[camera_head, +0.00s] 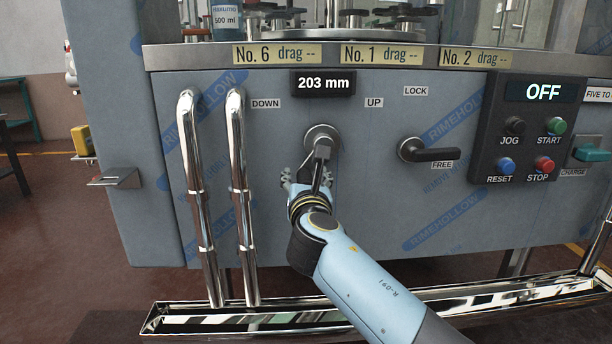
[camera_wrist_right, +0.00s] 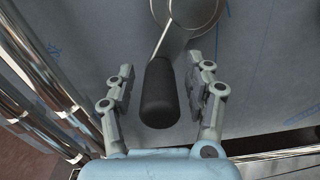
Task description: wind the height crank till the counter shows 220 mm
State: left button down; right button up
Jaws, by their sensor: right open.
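The counter (camera_head: 323,83) on the machine front reads 203 mm. Below it is the height crank (camera_head: 322,141), with a round metal hub between the DOWN label (camera_head: 266,103) and the UP label (camera_head: 374,103). Its arm hangs down from the hub. In the right wrist view the crank's black grip (camera_wrist_right: 160,95) lies between the fingers of my right gripper (camera_wrist_right: 162,88), with a gap on both sides. My right gripper (camera_head: 306,178) is open around the grip, and it hides most of the grip in the head view. My left gripper is not in view.
Two vertical chrome pipes (camera_head: 240,190) stand left of the crank. A black lock lever (camera_head: 432,154) points right toward FREE. A control panel (camera_head: 530,128) showing OFF is further right. A chrome trough (camera_head: 230,318) runs along the bottom.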

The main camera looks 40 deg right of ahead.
grip_shut()
dwell(0.4)
